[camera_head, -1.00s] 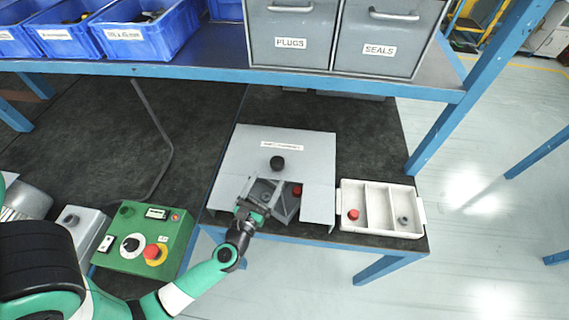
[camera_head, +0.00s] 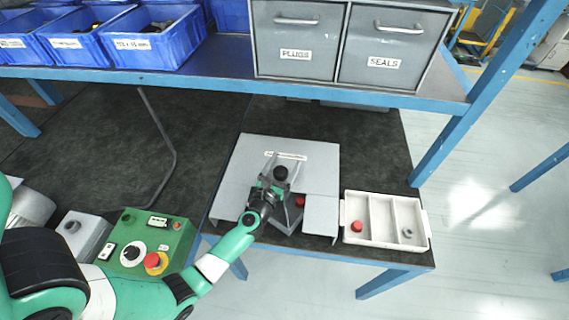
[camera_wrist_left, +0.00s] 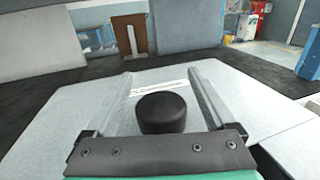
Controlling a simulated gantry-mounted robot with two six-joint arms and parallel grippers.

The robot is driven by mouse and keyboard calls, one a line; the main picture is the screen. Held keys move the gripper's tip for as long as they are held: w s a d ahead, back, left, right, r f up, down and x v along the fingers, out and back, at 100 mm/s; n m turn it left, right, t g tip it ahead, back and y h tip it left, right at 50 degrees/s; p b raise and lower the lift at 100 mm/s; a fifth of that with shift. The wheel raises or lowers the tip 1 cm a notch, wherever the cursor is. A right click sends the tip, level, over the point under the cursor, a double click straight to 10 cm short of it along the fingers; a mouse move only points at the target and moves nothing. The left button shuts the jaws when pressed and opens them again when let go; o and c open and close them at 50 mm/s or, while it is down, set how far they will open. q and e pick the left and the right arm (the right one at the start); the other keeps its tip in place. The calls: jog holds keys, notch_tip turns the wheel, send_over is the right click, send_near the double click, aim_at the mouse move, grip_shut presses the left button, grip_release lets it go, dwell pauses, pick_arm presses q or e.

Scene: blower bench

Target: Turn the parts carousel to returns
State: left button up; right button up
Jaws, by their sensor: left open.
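The parts carousel is a grey housing (camera_head: 235,180) with a white label on top and a black knob (camera_head: 281,173). An opening at its front shows a red part (camera_head: 300,202) inside. My left gripper (camera_head: 275,168) is over the housing at the knob. In the left wrist view the black knob (camera_wrist_left: 162,112) is between the two open fingers, with space on both sides. I cannot tell whether the fingers are level with it. The gripper and wrist hide part of the opening. My right gripper is not in view.
A white tray (camera_head: 344,215) with compartments stands right of the housing, holding a red part (camera_head: 356,226) and a grey ring (camera_head: 407,233). A green control box (camera_head: 128,232) is at left. A shelf with blue bins (camera_head: 160,45) and grey drawers (camera_head: 300,62) hangs above the back.

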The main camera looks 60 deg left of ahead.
pick_arm(q)
grip_shut()
dwell(0.3)
jog(key=shift+d, duration=0.1)
